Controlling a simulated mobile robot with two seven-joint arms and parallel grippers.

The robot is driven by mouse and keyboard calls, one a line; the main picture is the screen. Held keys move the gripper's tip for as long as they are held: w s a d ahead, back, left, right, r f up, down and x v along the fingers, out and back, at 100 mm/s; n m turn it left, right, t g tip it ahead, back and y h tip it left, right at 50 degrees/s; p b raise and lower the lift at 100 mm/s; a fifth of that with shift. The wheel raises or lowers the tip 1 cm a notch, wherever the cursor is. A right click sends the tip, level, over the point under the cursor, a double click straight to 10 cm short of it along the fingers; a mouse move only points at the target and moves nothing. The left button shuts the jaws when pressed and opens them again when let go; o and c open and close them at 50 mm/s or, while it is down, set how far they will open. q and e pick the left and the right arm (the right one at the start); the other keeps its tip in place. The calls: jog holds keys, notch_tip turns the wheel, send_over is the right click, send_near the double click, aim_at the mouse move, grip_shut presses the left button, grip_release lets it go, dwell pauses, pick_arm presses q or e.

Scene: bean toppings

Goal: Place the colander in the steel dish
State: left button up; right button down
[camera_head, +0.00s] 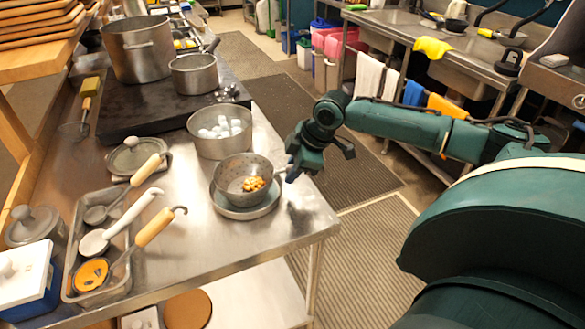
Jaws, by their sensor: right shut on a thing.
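A grey speckled bowl (232,178), which seems to be the colander, holds some orange-brown beans (254,184). It sits over a round grey plate (228,208) near the counter's right edge. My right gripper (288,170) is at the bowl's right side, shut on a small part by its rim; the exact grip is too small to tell. Behind the bowl is a round steel dish (206,148) with white lumps in it. A rectangular steel tray (126,285) at the left holds a white ladle and wooden-handled utensils. My left gripper is out of view.
A large pot (137,50) and a saucepan (194,76) stand on the dark stove plate at the back. A lidded pot (135,158) stands behind the tray. The steel counter (200,265) is bare in front of the bowl. A sink unit lies across the aisle.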

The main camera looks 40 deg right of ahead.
jog(key=shift+f, duration=0.1)
jog(key=c, duration=1.3)
grip_release()
jog(key=v, duration=1.2)
jog(key=shift+s, duration=0.1)
